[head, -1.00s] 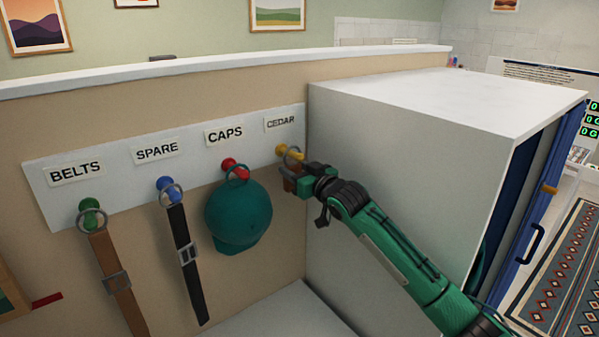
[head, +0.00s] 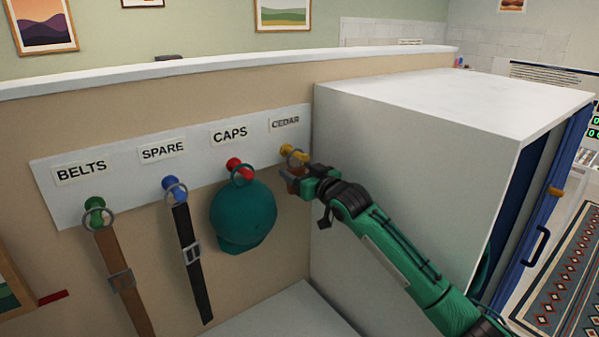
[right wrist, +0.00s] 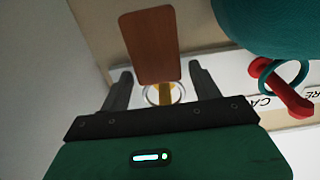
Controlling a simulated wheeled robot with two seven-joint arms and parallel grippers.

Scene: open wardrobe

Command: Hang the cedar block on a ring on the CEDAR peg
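The yellow CEDAR peg (head: 287,149) sticks out under the CEDAR label (head: 286,123) at the right end of the rack board. The ring (right wrist: 148,95) appears to be around the yellow peg. The brown cedar block (right wrist: 152,45) shows between and beyond my right fingers in the right wrist view; in the head view it is mostly hidden by the gripper. My right gripper (right wrist: 161,80) has its fingers apart, with narrow gaps seen on both sides of the block. In the head view this gripper (head: 293,181) is just below the peg. My left gripper is not in view.
A teal cap (head: 243,215) hangs from the red CAPS peg, close left of my gripper. A black belt (head: 187,255) hangs on the blue SPARE peg and a brown belt (head: 122,280) on the green BELTS peg. A white cabinet (head: 400,160) stands close on the right.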

